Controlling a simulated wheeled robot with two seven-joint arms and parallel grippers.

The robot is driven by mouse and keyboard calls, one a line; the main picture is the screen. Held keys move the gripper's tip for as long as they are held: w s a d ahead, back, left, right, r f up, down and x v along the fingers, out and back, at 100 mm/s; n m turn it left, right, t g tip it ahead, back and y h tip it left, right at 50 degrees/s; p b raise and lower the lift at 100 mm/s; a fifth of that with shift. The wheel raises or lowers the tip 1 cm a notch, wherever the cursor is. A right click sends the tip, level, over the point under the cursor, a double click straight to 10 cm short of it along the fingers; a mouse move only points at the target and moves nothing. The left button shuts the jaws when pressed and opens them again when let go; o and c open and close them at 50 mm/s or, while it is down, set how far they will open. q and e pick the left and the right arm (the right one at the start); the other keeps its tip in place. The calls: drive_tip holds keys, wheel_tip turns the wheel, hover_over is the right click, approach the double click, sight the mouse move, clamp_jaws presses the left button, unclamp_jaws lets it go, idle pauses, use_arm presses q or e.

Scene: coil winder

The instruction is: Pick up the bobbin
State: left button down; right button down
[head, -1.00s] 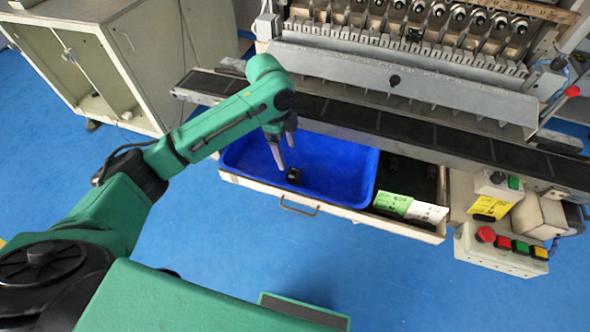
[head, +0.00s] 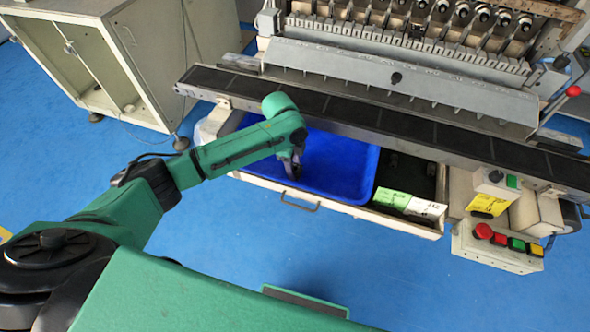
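The blue tray (head: 340,170) sits in the pulled-out drawer under the machine. My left gripper (head: 292,172) points down into the tray, near its front wall and left of its middle. The small black bobbin is at the fingertips, mostly hidden by them, and only a dark patch shows there. I cannot tell whether the fingers are open around it or shut on it. My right gripper is not in view.
The drawer front with its handle (head: 299,204) is just in front of the tray. The long dark rail (head: 400,118) of the coil winder runs close behind my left forearm. A button box (head: 495,247) stands at the right. The blue floor in front is clear.

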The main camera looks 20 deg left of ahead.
use_arm(q)
drive_tip(key=shift+r, duration=0.15)
wheel_tip(320, 180, up, 20)
drive_tip(key=b, duration=0.1)
